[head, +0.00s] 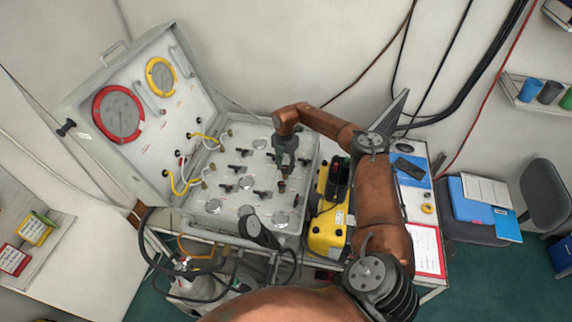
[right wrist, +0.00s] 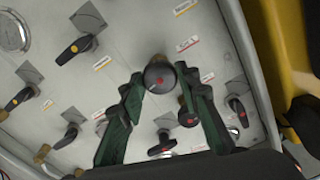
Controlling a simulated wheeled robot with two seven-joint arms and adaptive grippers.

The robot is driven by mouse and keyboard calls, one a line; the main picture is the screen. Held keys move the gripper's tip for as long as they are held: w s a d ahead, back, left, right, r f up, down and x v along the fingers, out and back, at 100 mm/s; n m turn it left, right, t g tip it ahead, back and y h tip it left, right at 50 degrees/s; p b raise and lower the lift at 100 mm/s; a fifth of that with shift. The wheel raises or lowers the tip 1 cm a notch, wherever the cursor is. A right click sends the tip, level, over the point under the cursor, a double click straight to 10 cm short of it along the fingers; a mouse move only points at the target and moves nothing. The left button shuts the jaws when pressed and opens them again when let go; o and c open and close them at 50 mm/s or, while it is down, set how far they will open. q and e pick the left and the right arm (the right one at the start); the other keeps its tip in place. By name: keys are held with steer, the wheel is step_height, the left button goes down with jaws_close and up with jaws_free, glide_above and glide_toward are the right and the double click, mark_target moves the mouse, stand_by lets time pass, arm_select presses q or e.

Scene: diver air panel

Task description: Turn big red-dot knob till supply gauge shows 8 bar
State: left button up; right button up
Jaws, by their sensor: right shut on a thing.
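The big round knob (right wrist: 159,75) with a red dot is dark and stands upright on the grey panel (right wrist: 120,40) in the right wrist view. My right gripper (right wrist: 160,82) is shut on it, one green-padded finger on each side. In the head view my right gripper (head: 285,150) reaches down over the panel's upper right part and hides the knob. A red-rimmed gauge (head: 118,114) and a yellow-rimmed gauge (head: 161,76) sit in the raised lid. Their needles are too small to read, and I cannot tell which is the supply gauge. My left gripper is not in view.
A yellow case (head: 328,240) stands right of the panel. Yellow hoses (head: 185,186) hang at the lid's hinge side.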

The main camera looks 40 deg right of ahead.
mark_target(285, 167)
steer(key=shift+w+d+r+m+p, duration=0.15)
steer(key=shift+w+r+m+p, duration=0.15)
steer(key=shift+m, duration=0.5)
steer(key=o, duration=0.9)
steer(key=shift+s, duration=0.1)
steer(key=shift+o, duration=1.3)
steer(key=shift+f, duration=0.15)
steer(key=shift+s, duration=0.1)
step_height(285, 167, up, 12)
